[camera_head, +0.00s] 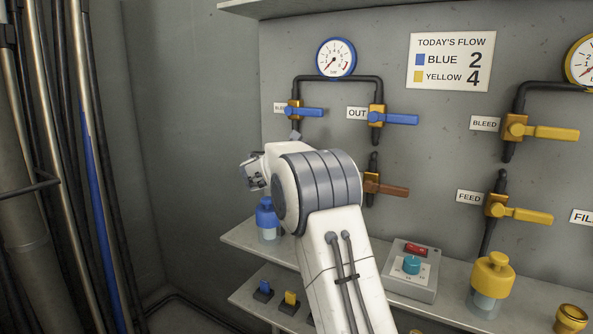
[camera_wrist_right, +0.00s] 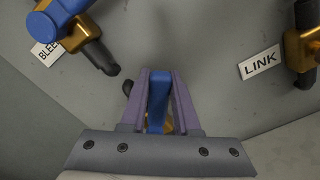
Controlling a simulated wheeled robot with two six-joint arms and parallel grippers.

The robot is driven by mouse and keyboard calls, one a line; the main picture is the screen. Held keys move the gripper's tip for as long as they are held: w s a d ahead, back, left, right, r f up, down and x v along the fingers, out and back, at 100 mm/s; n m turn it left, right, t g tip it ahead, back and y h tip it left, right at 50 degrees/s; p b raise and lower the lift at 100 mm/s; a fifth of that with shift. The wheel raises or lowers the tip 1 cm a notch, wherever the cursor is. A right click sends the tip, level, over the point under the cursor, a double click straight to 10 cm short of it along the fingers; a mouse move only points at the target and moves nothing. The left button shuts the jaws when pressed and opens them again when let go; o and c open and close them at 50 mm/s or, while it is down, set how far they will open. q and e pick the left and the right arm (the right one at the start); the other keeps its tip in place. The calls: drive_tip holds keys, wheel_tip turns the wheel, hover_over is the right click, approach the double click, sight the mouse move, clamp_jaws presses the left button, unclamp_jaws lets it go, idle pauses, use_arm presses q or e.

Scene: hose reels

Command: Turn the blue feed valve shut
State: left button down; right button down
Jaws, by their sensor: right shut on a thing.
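In the wrist view my right gripper (camera_wrist_right: 160,74) is shut on a blue lever (camera_wrist_right: 158,96), with one purple-grey finger on each side. A little brass shows behind the lever, between the fingers. The label of this valve is not visible, and in the head view my right arm covers the spot below the blue bleed valve (camera_head: 294,110). How far the held lever is turned I cannot tell. My left gripper is not in view.
The blue out valve (camera_head: 377,117) and a brown-levered valve (camera_head: 372,183) stand right of the bleed valve; a LINK label (camera_wrist_right: 260,62) shows in the wrist view. Blue (camera_head: 267,218) and yellow (camera_head: 493,275) bottles and a switch box (camera_head: 411,270) stand on the shelf below. Yellow valves are at right.

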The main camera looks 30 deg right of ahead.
drive_tip(key=s+d+f+m+b, duration=0.1)
drive_tip(key=s+f+m+b, duration=0.2)
drive_tip(key=b, duration=1.6)
drive_tip(key=shift+d+f+m, duration=0.3)
drive_tip(key=shift+f+m, duration=1.95)
drive_tip(key=shift+m, duration=1.55)
drive_tip(key=c, duration=0.6)
unclamp_jaws()
drive_tip(key=shift+c, duration=0.2)
drive_tip(key=shift+r, duration=0.1)
